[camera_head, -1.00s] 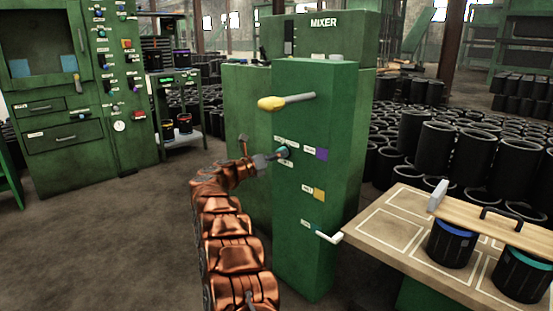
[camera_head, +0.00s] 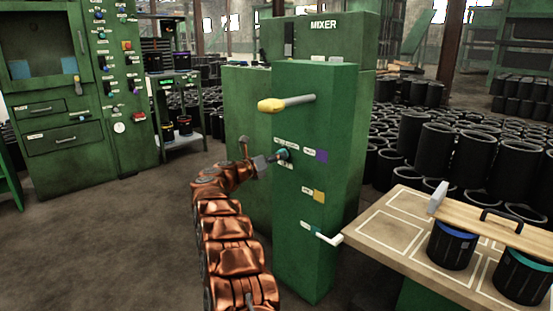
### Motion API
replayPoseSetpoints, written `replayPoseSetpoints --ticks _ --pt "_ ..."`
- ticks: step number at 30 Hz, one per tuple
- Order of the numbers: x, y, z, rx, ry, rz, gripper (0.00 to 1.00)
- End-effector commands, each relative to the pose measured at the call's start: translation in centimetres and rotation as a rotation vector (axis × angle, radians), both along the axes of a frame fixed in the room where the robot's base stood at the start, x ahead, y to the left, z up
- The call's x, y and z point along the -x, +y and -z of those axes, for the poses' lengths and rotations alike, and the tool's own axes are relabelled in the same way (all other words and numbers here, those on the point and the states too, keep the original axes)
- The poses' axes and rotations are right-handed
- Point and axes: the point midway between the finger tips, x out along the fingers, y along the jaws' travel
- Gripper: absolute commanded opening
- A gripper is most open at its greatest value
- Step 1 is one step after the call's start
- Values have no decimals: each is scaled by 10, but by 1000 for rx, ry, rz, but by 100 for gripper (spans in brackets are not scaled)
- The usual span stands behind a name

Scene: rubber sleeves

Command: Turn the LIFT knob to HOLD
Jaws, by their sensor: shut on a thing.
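A small teal knob (camera_head: 283,154) sits on the front of the green mixer cabinet (camera_head: 318,110), with small white labels around it that are too small to read. I cannot tell from the lettering whether it is the LIFT knob or where it points. My gripper (camera_head: 274,157) is at the end of my copper-coloured arm, shut on this knob from the left. The fingers hide part of the knob.
A yellow-tipped lever (camera_head: 286,103) sticks out above the knob. A table (camera_head: 385,225) with black sleeves stands at right.

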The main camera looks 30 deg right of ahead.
Motion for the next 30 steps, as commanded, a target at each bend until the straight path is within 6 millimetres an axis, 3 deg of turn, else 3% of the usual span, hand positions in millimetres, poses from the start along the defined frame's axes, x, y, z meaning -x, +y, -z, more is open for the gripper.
replayPoseSetpoints --ticks 11,30 --pt "1 -1 -5 23 100 3 5" --pt "2 -2 -7 150 653 4 5"
